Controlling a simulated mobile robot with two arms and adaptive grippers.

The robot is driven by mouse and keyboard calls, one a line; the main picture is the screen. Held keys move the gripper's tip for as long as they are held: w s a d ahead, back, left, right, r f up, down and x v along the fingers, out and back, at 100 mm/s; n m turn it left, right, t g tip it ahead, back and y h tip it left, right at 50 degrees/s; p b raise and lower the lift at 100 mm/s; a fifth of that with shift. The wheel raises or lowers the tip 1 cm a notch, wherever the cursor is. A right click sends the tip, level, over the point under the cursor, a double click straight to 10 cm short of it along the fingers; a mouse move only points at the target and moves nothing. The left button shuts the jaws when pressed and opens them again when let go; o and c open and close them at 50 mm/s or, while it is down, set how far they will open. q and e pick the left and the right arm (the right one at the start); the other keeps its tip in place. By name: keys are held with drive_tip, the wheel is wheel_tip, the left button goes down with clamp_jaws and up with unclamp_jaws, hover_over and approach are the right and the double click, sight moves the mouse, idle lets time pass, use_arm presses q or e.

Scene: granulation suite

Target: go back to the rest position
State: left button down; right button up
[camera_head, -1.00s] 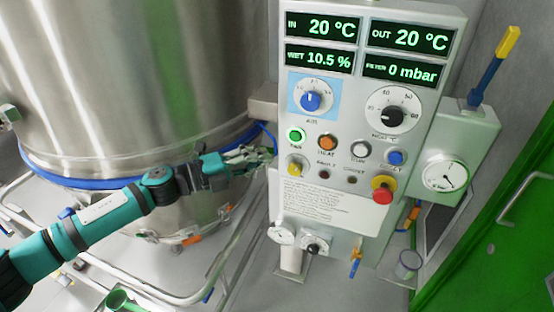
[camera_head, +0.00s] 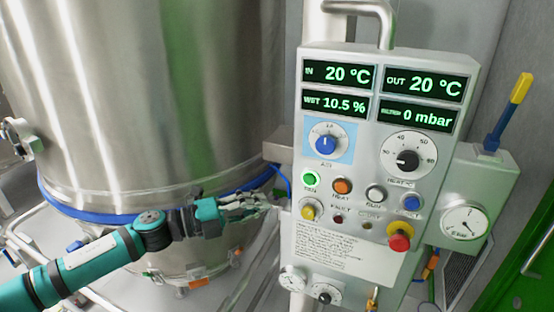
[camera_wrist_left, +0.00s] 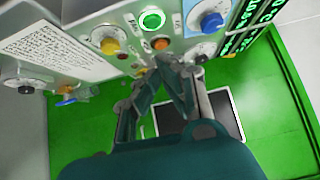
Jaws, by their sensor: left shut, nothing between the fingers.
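My left arm comes in from the left in the head view. Its gripper (camera_head: 262,204) is shut and empty, just left of the control panel (camera_head: 345,240), at about the height of the yellow knob (camera_head: 311,210). In the left wrist view the closed fingers (camera_wrist_left: 170,72) point toward the panel's lower button rows, below the lit green button (camera_wrist_left: 151,20). I cannot tell whether the fingertips touch the panel. My right gripper is in neither view.
A large steel vessel (camera_head: 130,90) with a blue band stands behind my left arm. The panel carries a red mushroom button (camera_head: 399,238), knobs and displays. A gauge box (camera_head: 463,215) is on its right. A green door (camera_head: 530,270) stands at the far right.

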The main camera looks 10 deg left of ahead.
use_arm(q)
drive_tip(key=s+d+f+n+t+y, duration=0.1)
drive_tip(key=d+f+n+t+y, duration=0.15)
drive_tip(key=d+n+t, duration=0.4)
drive_tip(key=s+a+f+n+y, duration=0.6)
drive_tip(key=a+f+n+y, duration=0.3)
drive_tip(key=n, duration=0.5)
drive_tip(key=s+a+f+n+g+y, duration=0.2)
drive_tip(key=s+a+f+n+g, duration=0.35)
drive_tip(key=s, duration=0.75)
drive_tip(key=s+a+f+n+g+y, duration=0.3)
drive_tip(key=s+f+g, duration=0.3)
drive_tip(key=s+f, duration=0.5)
wheel_tip(320, 180, down, 24)
drive_tip(key=s+b, duration=0.2)
drive_tip(key=s+a+f+g+b, duration=0.1)
drive_tip(key=s+a+f+g, duration=0.1)
drive_tip(key=s+f, duration=1.5)
wheel_tip(320, 180, down, 3)
drive_tip(key=shift+a+r+m, duration=0.15)
drive_tip(key=shift+a+m, duration=0.2)
drive_tip(key=shift+m, duration=0.05)
